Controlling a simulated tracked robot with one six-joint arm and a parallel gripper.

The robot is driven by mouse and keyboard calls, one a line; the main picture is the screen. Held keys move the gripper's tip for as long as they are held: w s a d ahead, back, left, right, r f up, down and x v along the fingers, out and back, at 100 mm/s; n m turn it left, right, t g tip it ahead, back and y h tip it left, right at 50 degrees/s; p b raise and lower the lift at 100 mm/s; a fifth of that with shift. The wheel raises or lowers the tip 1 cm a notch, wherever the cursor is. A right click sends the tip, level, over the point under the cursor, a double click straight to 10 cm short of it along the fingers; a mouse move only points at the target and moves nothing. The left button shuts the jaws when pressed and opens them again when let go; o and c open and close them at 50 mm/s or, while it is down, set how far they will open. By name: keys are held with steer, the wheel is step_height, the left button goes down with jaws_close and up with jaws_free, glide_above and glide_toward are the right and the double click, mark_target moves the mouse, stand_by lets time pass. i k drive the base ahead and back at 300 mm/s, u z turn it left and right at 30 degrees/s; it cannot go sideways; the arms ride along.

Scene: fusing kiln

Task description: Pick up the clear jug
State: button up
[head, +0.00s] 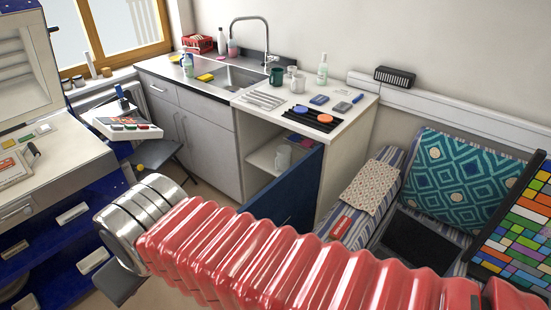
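A pale jug-like vessel (283,158) stands inside the open cupboard (262,158) under the counter. It looks whitish or translucent; I cannot tell for certain that it is the clear jug. The cupboard's dark blue door (285,197) is swung open, and my arm crosses in front of its lower part. Some pale item beside the vessel is partly hidden by the door. My arm's red ribbed sleeve and metal rings run across the foreground toward the left, well apart from the cupboard. My gripper's fingers do not show.
The counter (345,110) above holds mugs, a bottle (322,69), a dark rack with orange and blue discs, and cutlery. A sink (228,78) is to its left. A stool (155,152) stands at left. A patterned cushion (455,180) and striped bench are at right.

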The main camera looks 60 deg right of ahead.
mark_target(284, 160)
steer(key=u, duration=0.05)
steer(key=i, duration=1.7)
steer(key=z, duration=2)
steer(key=i, duration=0.9)
steer(key=u, duration=0.05)
